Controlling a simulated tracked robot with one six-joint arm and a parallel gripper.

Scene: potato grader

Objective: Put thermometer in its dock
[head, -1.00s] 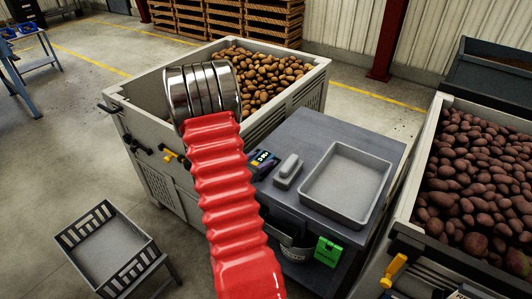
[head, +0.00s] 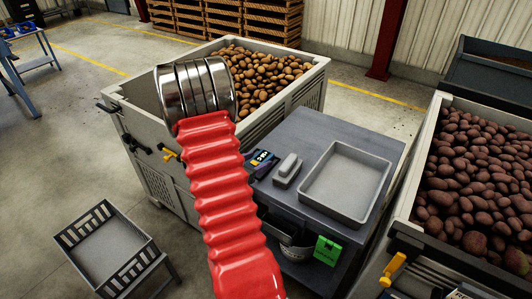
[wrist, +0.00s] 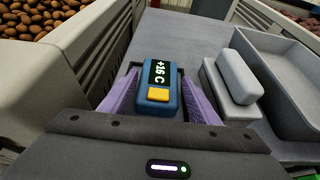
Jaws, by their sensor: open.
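The thermometer (wrist: 157,85) is a blue block with a dark display reading about +16 C and an orange button. In the wrist view it sits between the two purple-padded fingers of my open gripper (wrist: 157,100). I cannot tell whether either pad touches it. In the head view the thermometer (head: 262,160) is on the dark worktop (head: 312,130), just right of my red arm, and my fingers are hidden. A dark edge shows around the thermometer; I cannot tell whether it is the dock.
A rounded grey block on a base (head: 287,170) stands close right of the thermometer. A grey tray (head: 345,185) lies beyond it. Potato bins (head: 320,75) (head: 440,110) flank the worktop. A green tag (head: 327,251) hangs at its front.

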